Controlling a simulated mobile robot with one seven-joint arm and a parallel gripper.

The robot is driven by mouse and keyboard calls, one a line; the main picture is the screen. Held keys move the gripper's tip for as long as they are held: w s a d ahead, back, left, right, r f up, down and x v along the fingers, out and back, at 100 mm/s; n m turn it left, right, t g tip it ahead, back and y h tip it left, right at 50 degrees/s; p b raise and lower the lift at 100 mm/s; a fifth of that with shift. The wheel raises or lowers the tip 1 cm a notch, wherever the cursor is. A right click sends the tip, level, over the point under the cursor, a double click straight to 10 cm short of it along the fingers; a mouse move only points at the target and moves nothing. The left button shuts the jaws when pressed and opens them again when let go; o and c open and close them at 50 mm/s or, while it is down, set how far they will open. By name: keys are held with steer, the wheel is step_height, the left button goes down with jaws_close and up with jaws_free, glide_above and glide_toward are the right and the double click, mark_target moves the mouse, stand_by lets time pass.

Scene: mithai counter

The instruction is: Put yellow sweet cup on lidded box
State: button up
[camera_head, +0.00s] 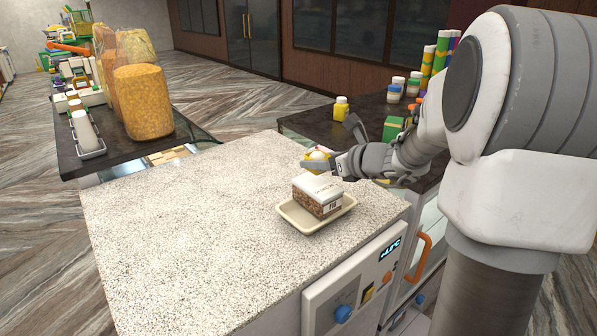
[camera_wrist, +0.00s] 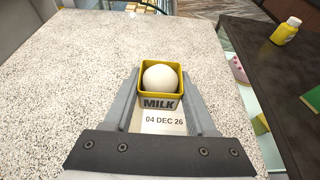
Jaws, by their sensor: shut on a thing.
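The yellow sweet cup (camera_wrist: 160,93) is square and holds a round white sweet; it also shows in the head view (camera_head: 313,166). My gripper (camera_wrist: 163,82) is shut on it, one finger on each side, and it also shows in the head view (camera_head: 322,160). The cup looks upright. A label reading "MILK" and "04 DEC 26" shows at its near side. The gap between cup and lid is hard to judge.
The speckled counter (camera_head: 180,220) is bare to the left of the tray. A dark side table (camera_head: 310,122) at the back right holds a yellow bottle (camera_head: 341,108), a green box (camera_head: 393,129) and jars. Large orange-yellow containers (camera_head: 142,103) stand on a dark table at left.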

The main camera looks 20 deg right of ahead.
mark_target(318, 184)
steer(key=shift+w+d+f, duration=0.25)
steer(key=shift+w+f, duration=0.1)
steer(key=shift+w, duration=0.15)
steer(key=shift+w+d+f, duration=0.2)
steer(key=shift+w+f, duration=0.15)
steer(key=shift+w, duration=0.15)
steer(key=shift+f+b, duration=1.55)
steer(key=shift+f, duration=0.35)
steer(key=shift+f, duration=0.15)
steer(key=o, duration=1.4)
